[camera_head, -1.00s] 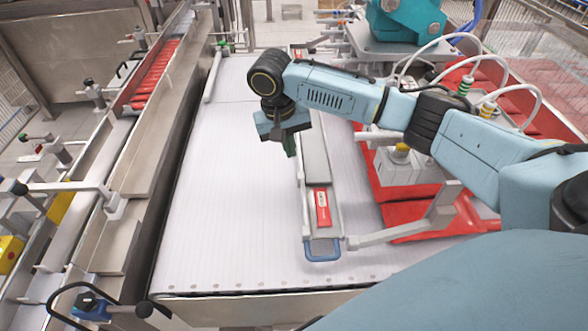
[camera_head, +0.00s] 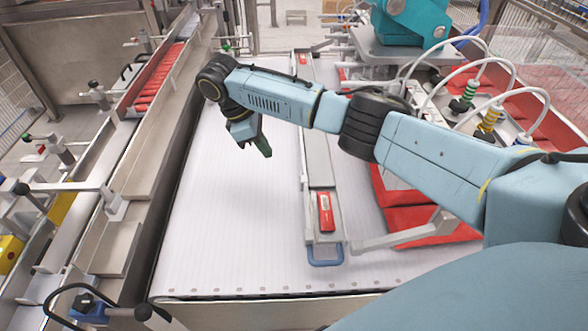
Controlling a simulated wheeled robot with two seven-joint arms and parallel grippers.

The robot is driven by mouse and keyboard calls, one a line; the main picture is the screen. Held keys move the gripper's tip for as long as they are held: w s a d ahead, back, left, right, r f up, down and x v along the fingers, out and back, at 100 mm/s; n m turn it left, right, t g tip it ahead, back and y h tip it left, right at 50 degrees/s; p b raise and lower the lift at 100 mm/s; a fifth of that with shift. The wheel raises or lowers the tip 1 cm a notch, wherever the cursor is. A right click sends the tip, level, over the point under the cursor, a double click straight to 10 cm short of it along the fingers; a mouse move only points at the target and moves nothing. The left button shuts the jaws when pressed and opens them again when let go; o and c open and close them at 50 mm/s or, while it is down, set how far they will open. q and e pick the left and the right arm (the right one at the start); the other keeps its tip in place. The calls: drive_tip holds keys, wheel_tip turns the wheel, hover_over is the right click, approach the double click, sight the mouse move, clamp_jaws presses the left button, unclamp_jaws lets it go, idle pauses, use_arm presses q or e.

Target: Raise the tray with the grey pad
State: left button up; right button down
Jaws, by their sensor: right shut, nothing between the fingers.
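The long narrow tray (camera_head: 334,240) lies on the white conveyor belt, running away from me. A grey pad (camera_head: 318,172) covers part of its length, and a blue loop handle (camera_head: 326,257) is at its near end. A red packet (camera_head: 325,212) lies on the tray near the handle. My right gripper (camera_head: 264,149) is shut and empty above the belt, left of the tray and apart from it. My right forearm crosses above the tray and hides part of its far half. My left gripper is not in view.
The white belt (camera_head: 225,235) is clear left of the tray. A metal rail (camera_head: 125,190) and a channel of red packets (camera_head: 158,78) run along the left. A grey bracket (camera_head: 405,236) and red packets (camera_head: 425,222) are right of the tray. White hoses hang at the upper right.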

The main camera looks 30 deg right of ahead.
drive_tip(key=x, duration=1)
drive_tip(key=shift+d+p, duration=0.1)
drive_tip(key=shift+p, duration=0.2)
drive_tip(key=shift+s+d+r+p, duration=0.1)
drive_tip(key=shift+s+d+p, duration=0.25)
drive_tip(key=shift+d, duration=0.2)
drive_tip(key=shift+s+d+p, duration=0.25)
drive_tip(key=shift+d+p, duration=0.05)
drive_tip(key=shift+d, duration=0.3)
drive_tip(key=shift+s+d, duration=0.35)
drive_tip(key=shift+d, duration=0.15)
drive_tip(key=shift+d, duration=0.1)
